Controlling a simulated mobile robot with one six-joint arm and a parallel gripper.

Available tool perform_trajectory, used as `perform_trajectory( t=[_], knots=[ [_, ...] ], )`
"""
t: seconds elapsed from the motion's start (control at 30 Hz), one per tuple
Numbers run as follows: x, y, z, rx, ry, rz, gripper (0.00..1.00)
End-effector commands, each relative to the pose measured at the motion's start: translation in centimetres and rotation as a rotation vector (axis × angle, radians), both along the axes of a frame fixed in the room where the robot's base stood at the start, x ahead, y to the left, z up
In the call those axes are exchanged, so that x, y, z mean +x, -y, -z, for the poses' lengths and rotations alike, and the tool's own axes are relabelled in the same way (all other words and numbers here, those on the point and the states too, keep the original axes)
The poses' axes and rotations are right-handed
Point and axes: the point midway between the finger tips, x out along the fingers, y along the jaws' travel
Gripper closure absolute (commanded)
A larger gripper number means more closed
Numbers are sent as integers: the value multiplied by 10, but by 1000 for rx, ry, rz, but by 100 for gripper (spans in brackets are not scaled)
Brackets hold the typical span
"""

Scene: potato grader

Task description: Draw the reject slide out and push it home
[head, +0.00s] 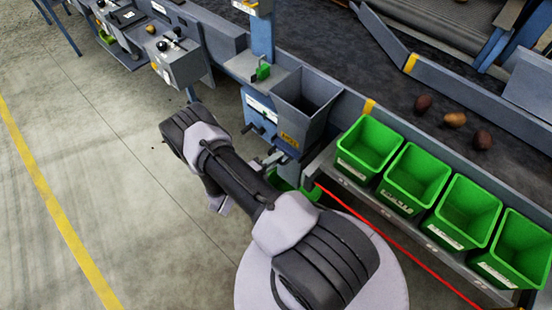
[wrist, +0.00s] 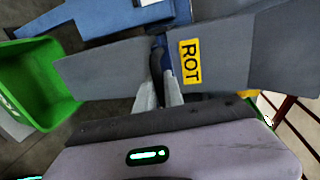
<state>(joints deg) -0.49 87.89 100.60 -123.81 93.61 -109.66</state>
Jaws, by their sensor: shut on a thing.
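My gripper (head: 268,161) is at the front of the grader, just below the grey chute (head: 312,92) with the yellow label. In the wrist view my gripper (wrist: 160,94) has its two pale fingers closed on a dark upright bar (wrist: 157,62), which looks like the reject slide's handle. The chute's grey wall (wrist: 225,55) with its yellow ROT label (wrist: 191,62) is close beside the fingers. The slide's plate is hidden, so I cannot tell how far out it stands.
Several green bins (head: 412,178) stand on a shelf to the right. Another green bin (wrist: 38,80) is low beside the chute. Potatoes (head: 455,120) lie on the dark belt behind. A grey control box (head: 178,62) stands at the left. The floor at left is clear.

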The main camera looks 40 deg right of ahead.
Motion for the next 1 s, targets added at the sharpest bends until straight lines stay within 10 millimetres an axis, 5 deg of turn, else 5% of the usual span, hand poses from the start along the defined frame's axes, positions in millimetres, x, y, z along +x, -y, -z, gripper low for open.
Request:
perform_trajectory(
  t=[0.87, 1.0],
  knots=[
    [0, -1, 0, 0, 0, 0, 100],
    [0, -18, 1, 0, 0, -4, 100]
  ],
)
